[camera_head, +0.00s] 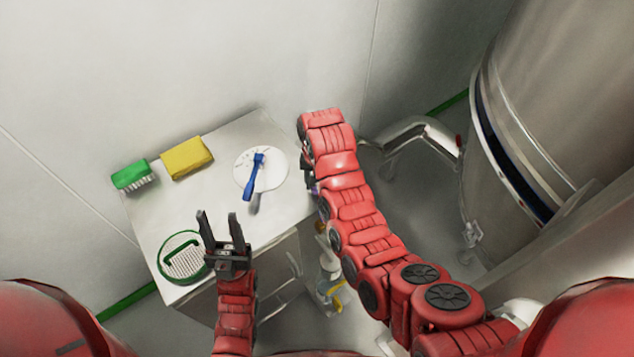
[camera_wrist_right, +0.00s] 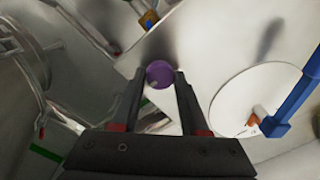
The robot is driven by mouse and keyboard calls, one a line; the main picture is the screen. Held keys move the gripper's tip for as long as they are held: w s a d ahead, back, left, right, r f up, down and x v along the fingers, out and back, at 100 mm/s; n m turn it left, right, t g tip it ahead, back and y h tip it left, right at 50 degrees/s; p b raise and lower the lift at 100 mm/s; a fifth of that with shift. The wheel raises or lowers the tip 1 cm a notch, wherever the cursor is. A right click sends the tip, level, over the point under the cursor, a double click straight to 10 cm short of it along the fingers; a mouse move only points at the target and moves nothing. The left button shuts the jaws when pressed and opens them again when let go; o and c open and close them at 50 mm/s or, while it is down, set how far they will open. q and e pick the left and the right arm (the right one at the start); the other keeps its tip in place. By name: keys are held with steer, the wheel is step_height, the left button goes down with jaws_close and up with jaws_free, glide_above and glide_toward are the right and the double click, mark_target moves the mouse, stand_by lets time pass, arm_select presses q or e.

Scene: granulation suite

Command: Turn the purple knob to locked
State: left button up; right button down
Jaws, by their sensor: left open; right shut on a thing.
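The purple knob (camera_wrist_right: 160,74) shows in the right wrist view as a round purple disc between the fingertips of my right gripper (camera_wrist_right: 160,88). My right gripper is shut on it, one finger on each side. In the head view my red right arm covers most of the knob and the right gripper, at the right side of the grey cabinet. No lock marking is readable. My left gripper (camera_head: 221,230) is open and empty above the front left part of the cabinet top, away from the knob.
The cabinet top (camera_head: 215,205) holds a green brush (camera_head: 130,175), a yellow sponge (camera_head: 187,158), a white disc (camera_head: 270,183) with a blue-handled tool (camera_head: 253,180), and a green-rimmed sieve (camera_head: 183,262). A spray bottle (camera_head: 328,268) is beside the cabinet. A large steel vessel (camera_head: 545,110) stands right.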

stand_by(0.3)
steer(key=shift+c, duration=2)
jaws_free()
step_height(320, 180, up, 17)
steer(key=p, duration=1)
steer(key=shift+r, duration=0.2)
